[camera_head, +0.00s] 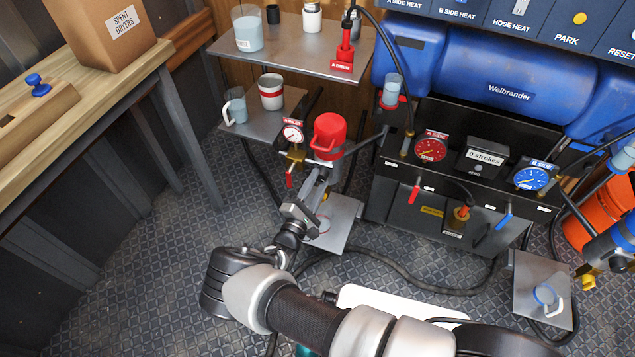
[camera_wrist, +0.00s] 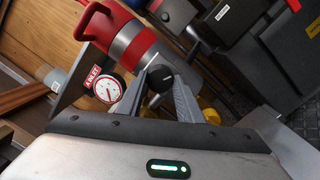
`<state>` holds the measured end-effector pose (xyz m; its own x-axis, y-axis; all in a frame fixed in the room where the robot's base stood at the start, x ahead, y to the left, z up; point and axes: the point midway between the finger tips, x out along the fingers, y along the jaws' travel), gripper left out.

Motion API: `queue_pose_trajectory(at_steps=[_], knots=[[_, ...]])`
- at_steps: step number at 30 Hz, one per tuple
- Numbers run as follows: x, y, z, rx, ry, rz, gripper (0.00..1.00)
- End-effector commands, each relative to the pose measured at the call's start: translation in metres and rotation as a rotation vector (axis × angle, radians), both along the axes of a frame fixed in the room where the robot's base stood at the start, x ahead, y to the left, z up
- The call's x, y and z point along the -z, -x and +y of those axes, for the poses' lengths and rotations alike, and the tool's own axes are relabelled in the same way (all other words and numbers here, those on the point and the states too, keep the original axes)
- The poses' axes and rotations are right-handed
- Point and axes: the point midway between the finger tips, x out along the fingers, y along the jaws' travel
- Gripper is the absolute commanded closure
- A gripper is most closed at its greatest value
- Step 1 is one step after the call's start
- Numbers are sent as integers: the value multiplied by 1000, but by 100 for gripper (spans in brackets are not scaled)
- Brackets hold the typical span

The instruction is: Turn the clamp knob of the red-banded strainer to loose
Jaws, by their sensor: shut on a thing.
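The red-banded strainer (camera_head: 329,137) stands left of the black pump panel, with a red handled cap on top. In the wrist view its grey body with a red band (camera_wrist: 137,44) leans across the upper middle. The black clamp knob (camera_wrist: 159,78) is on the near side of the body. My gripper (camera_wrist: 160,90) is shut on this knob, with one grey finger on each side of it. In the head view my gripper (camera_head: 318,183) reaches up to the strainer from below and hides the knob.
A round gauge (camera_head: 292,134) and a red-handled valve (camera_head: 290,180) sit close left of the strainer. A grey shelf (camera_head: 265,123) with cups is behind them. A grey plate (camera_head: 343,225) lies below my gripper. A black hose (camera_head: 400,278) runs across the floor.

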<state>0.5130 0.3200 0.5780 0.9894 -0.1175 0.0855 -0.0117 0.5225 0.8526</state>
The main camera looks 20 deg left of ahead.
Motion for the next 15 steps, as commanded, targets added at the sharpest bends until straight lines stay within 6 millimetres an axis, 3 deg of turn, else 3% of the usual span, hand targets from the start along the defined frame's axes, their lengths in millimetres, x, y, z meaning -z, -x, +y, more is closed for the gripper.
queue_pose_trajectory(at_steps=[15], knots=[[-1,0,0,1,-105,-10,90]])
